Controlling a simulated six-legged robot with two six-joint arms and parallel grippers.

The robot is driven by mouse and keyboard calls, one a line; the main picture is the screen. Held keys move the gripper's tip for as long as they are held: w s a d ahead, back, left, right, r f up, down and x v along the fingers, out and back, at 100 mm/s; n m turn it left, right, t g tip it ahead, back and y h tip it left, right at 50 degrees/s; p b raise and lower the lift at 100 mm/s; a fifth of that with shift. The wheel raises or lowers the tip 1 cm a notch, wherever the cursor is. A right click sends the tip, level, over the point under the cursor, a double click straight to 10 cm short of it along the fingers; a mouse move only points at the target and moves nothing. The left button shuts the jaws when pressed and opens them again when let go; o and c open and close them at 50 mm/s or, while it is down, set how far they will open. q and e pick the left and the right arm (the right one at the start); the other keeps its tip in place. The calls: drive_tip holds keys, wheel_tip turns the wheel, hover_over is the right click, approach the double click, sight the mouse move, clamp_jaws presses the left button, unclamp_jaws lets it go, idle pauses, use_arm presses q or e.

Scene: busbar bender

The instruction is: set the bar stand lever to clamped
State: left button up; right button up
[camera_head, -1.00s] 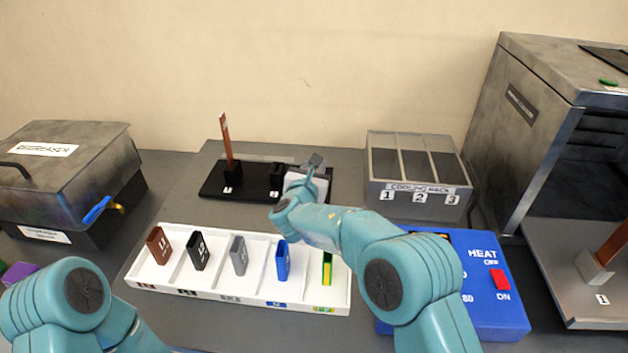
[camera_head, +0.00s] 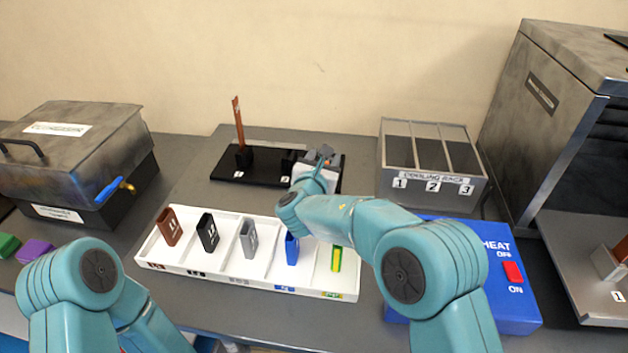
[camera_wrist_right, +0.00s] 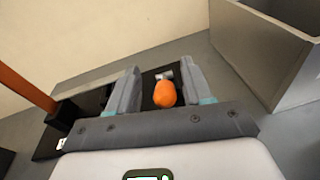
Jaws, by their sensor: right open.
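The bar stand is a black base (camera_head: 262,172) at the back middle of the bench, with an upright copper bar (camera_head: 238,122) in its left holder. The bar also shows at the left of the right wrist view (camera_wrist_right: 25,88). A lever with an orange knob (camera_wrist_right: 164,93) on a short metal stem shows at the stand's right end in the wrist view; in the head view my right gripper hides it. My right gripper (camera_head: 322,156) is open over that end. In the wrist view its fingers (camera_wrist_right: 160,90) stand on either side of the knob, with gaps. My left gripper is out of view.
The cooling rack (camera_head: 432,165) stands close to the right of the stand. A white tray (camera_head: 190,262) with several coloured blocks lies in front. A blue heat control box (camera_head: 515,318) and an oven (camera_head: 535,120) are right, the degreaser (camera_head: 75,160) left.

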drive_tip(key=b+v, duration=0.2)
drive_tip(key=v, duration=1.1)
drive_tip(key=shift+s, duration=0.35)
